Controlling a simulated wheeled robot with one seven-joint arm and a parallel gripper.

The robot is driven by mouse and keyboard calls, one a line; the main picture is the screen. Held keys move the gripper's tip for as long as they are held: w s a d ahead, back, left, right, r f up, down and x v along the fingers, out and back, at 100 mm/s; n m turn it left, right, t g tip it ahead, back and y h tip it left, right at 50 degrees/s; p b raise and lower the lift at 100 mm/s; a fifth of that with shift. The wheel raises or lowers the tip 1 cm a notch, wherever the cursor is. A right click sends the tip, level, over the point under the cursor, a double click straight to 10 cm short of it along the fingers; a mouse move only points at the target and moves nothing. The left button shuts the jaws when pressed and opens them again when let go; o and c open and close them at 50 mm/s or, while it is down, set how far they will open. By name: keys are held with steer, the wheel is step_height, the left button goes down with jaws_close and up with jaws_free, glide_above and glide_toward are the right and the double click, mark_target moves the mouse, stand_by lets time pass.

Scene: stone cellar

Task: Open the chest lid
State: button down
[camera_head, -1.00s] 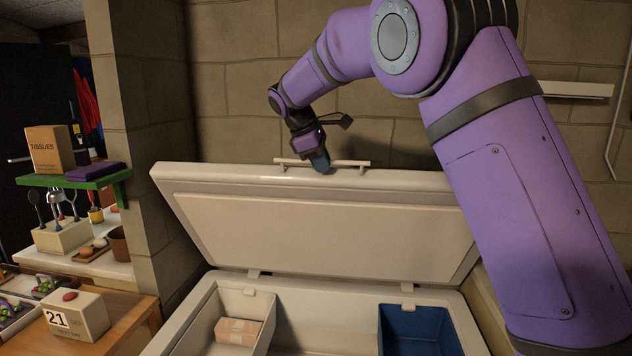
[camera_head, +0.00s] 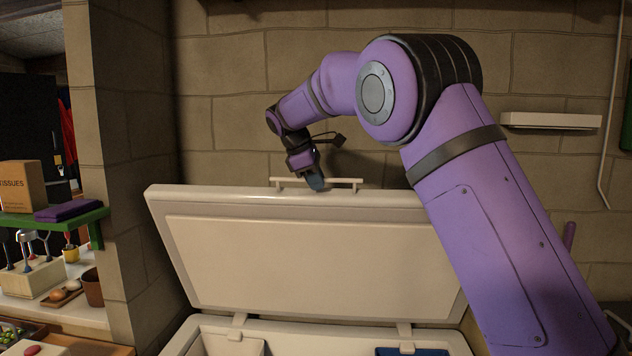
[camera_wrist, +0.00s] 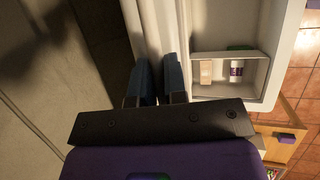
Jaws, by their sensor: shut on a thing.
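The white chest lid (camera_head: 310,262) stands raised and tilted back, its inner face toward me in the head view. A bar handle (camera_head: 345,181) runs along its top edge. My gripper (camera_head: 317,184) is shut on this handle at the lid's edge. In the wrist view, its blue-grey fingers (camera_wrist: 160,80) lie either side of the white lid edge (camera_wrist: 150,30); the grip itself is partly hidden. The chest body (camera_head: 290,330) is open below, with a white bin (camera_head: 228,344) at left and a blue bin (camera_head: 412,351) at right.
A stone wall (camera_head: 400,60) stands close behind the lid, with a white wall shelf (camera_head: 550,121) at right. A stone pillar (camera_head: 125,170) is at left. Beyond it are a green shelf (camera_head: 60,222) with a tissues box (camera_head: 20,186) and a counter with utensils.

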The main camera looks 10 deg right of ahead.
steer(key=c, duration=1.2)
jaws_free()
steer(key=v, duration=1)
steer(key=shift+a+r, duration=0.2)
steer(key=shift+r, duration=0.15)
steer(key=s+d+r+m+t+y, duration=0.1)
steer(key=s+d+m+y, duration=0.15)
steer(key=s+d, duration=0.55)
steer(key=s+d+m+y, duration=0.1)
steer(key=s+d+m, duration=0.35)
steer(key=s, duration=0.75)
steer(key=s+f+m+t, duration=0.1)
steer(key=s+f, duration=0.3)
steer(key=s, duration=0.4)
steer(key=s+d+f+m+t+y, duration=0.1)
steer(key=s+f+m, duration=0.2)
steer(key=s, duration=0.6)
steer(key=s+d+f+m+t+y, duration=0.1)
steer(key=s+f+m, duration=0.1)
steer(key=s+f, duration=0.5)
steer(key=shift+s+d+f, duration=0.25)
steer(key=shift+s, duration=0.5)
